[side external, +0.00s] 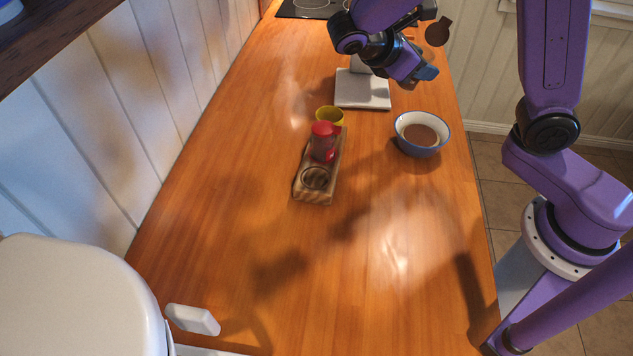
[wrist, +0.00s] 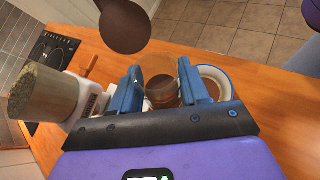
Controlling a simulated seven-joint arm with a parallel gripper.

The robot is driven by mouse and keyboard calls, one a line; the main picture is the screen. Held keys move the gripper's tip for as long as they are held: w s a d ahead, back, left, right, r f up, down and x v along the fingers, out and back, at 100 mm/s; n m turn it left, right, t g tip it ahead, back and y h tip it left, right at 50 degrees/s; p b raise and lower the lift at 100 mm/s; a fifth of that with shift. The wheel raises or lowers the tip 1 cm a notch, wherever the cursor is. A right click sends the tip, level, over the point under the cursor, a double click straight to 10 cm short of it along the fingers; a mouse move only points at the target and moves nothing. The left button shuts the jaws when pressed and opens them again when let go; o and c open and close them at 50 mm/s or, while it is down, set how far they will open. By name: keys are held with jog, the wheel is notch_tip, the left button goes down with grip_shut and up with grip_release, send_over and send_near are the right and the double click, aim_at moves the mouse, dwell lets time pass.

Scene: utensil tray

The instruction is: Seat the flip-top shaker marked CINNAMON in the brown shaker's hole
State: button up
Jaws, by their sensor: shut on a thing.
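A wooden rack (side external: 312,196) lies on the counter in the side view. A red shaker (side external: 323,142) stands in its middle. The round hole (side external: 315,178) at its near end is empty. My gripper (side external: 426,75) is high above the counter, behind and to the right of the rack. In the wrist view, its blue fingers (wrist: 163,88) are shut on a see-through shaker (wrist: 162,92) with brown contents. Its CINNAMON marking is not readable, and fingers hide its sides. In the side view the gripper hides the shaker.
A yellow round thing (side external: 330,115) is at the rack's far end. A blue-and-white bowl (side external: 421,146) of brown stuff stands right of the rack. A white appliance base (side external: 362,101) stands behind it. A dark round-headed thing (side external: 438,32) is at the back right.

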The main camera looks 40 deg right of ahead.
jog(key=a+n+t, duration=0.1)
jog(key=n+t, duration=0.1)
jog(key=n, duration=0.1)
jog(key=shift+a+r+t, duration=0.1)
jog(key=shift+a+t, duration=0.25)
jog(key=shift+t, duration=0.05)
jog(key=s+a+n+t+y, duration=1.1)
jog(key=a+n+y, duration=0.25)
jog(key=n, duration=0.75)
jog(key=y, duration=0.1)
send_over(316, 187)
notch_tip(316, 187, down, 9)
jog(key=shift+f, duration=1.75)
jog(key=shift+f, duration=0.1)
jog(key=o, duration=0.9)
